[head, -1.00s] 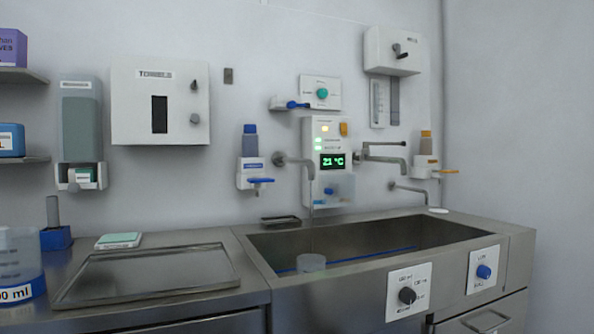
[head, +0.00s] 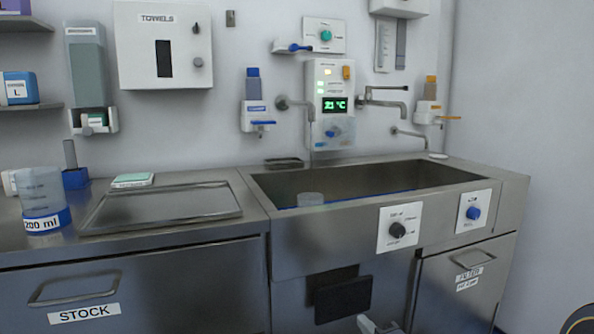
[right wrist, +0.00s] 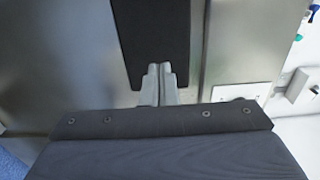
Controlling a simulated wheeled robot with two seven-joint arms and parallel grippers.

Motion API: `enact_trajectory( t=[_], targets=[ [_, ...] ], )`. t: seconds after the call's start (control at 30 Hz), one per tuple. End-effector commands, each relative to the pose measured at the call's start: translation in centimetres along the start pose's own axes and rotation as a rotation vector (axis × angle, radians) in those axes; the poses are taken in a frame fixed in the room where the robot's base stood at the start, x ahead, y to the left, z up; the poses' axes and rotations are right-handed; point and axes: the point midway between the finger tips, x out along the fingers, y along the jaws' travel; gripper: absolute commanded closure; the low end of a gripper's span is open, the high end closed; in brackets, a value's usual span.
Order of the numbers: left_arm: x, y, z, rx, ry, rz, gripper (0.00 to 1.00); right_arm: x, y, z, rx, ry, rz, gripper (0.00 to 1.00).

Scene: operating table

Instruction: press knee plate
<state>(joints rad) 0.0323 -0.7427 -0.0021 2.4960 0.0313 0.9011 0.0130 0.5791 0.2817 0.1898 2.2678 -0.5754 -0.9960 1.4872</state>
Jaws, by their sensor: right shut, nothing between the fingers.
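The knee plate (head: 343,299) is a dark, flat panel on the front of the steel sink unit, below the basin. It also shows in the right wrist view as a dark upright strip (right wrist: 152,40). My right gripper (head: 366,321) is at the bottom edge of the head view, just below and right of the plate. In the right wrist view its fingers (right wrist: 158,70) are together, empty, and overlap the plate's lower end. I cannot tell whether they touch it. My left gripper is not in view.
The steel sink (head: 371,180) holds a clear cup (head: 310,199). A temperature panel (head: 332,104) is on the wall. A drawer marked STOCK (head: 190,285) is at left, a cabinet door (head: 462,284) at right.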

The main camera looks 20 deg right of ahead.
Motion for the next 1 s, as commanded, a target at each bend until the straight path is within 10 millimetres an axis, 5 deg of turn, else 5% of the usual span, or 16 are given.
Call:
enact_trajectory(
  t=[0.33,1.0],
  targets=[
    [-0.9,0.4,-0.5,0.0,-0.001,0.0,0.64,-4.7,-0.1,-0.1,0.0,0.002,0.001,1.0],
    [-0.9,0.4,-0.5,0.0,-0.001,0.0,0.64,-5.1,0.0,0.0,0.0,0.0,0.0,1.0]
  ],
)
